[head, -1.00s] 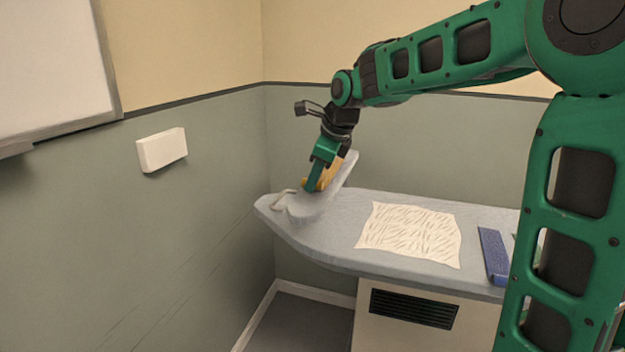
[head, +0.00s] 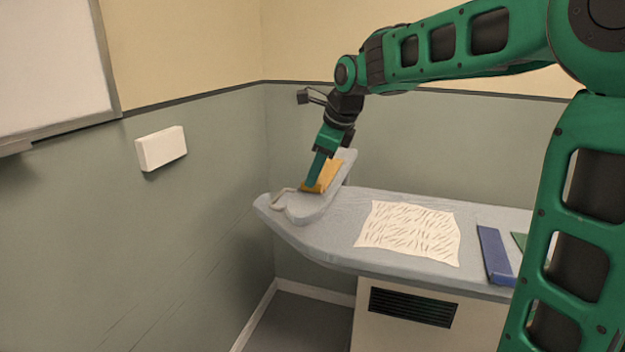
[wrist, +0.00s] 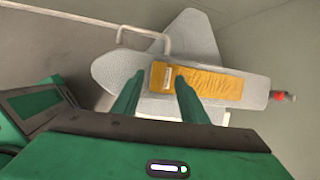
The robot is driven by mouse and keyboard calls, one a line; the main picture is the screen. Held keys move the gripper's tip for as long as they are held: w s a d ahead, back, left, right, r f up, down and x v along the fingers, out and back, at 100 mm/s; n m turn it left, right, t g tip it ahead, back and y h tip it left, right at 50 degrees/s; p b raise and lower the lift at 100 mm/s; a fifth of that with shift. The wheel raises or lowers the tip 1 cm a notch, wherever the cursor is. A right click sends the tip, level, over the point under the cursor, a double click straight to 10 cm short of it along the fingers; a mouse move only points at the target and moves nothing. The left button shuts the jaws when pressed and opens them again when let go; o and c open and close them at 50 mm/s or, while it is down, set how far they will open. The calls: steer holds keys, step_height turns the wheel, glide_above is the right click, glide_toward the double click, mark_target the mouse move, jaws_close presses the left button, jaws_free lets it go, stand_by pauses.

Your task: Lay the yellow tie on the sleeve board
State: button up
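The yellow tie (head: 325,175) lies flat along the grey sleeve board (head: 304,207), which stands over the left end of the ironing board. In the wrist view the tie (wrist: 215,87) is a folded yellow-orange strip with a pale label near its left end, and it rests within the outline of the sleeve board (wrist: 118,72). My gripper (head: 314,184) is just above the tie's near end. In the wrist view its two green fingers (wrist: 157,78) stand apart with nothing visibly pinched between them. The head view hides part of the tie behind the fingers.
The ironing board (head: 340,235) carries a cream patterned cloth (head: 410,232) in the middle. A blue folded item (head: 494,255) and a partly hidden green one (head: 519,241) lie at the right. A bent metal rod (wrist: 150,33) shows beside the sleeve board. Walls stand behind and left.

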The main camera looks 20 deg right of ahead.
steer(key=v, duration=0.9)
steer(key=shift+s+r, duration=0.15)
steer(key=shift+r, duration=0.1)
steer(key=s+d+f+n+g, duration=0.1)
steer(key=s+d+f+n, duration=0.4)
steer(key=s, duration=0.6)
steer(key=s+d+f+n+g+h, duration=0.1)
steer(key=s+d+f+n, duration=0.4)
steer(key=s+f, duration=0.5)
steer(key=s+d+f+n+g, duration=0.3)
steer(key=s+d+f+n, duration=0.2)
steer(key=s, duration=0.8)
step_height(320, 180, down, 3)
steer(key=n, duration=0.3)
steer(key=shift+s+d+h, duration=0.15)
steer(key=shift+d+h, duration=0.15)
steer(key=shift+d, duration=0.05)
steer(key=shift+w+f, duration=0.3)
steer(key=shift+w, duration=0.4)
steer(key=shift+r, duration=0.1)
steer(key=shift+c, duration=1)
steer(key=shift+s, duration=0.1)
